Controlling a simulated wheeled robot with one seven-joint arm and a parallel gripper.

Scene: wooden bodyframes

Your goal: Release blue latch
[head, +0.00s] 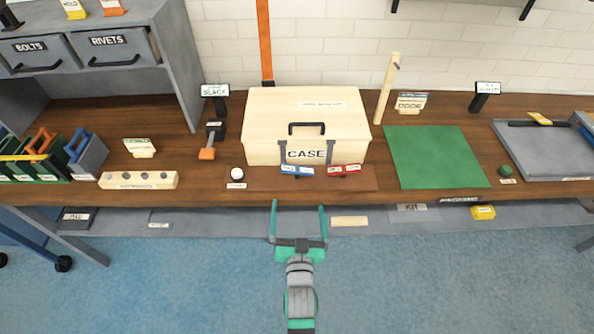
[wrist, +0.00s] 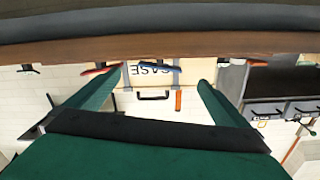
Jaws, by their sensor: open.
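The blue latch (head: 297,170) is a small blue labelled piece at the lower front of the pale wooden case (head: 262,125), left of a red latch (head: 344,170). In the wrist view, which is upside down, the blue latch (wrist: 165,68) shows between my fingertips and the red latch (wrist: 98,69) near the left finger. My gripper (head: 298,207) is open and empty, with green fingers pointing toward the bench. It is in front of the bench edge, apart from the latch and roughly in line with it. My gripper also fills the wrist view (wrist: 160,78).
The case has a black handle (head: 307,128) and stands on a brown mat (head: 262,180). A white round knob (head: 237,173) is left of the latches. A wooden block with holes (head: 138,180) and a green mat (head: 437,155) flank the case. A lower shelf (head: 260,222) runs below the bench.

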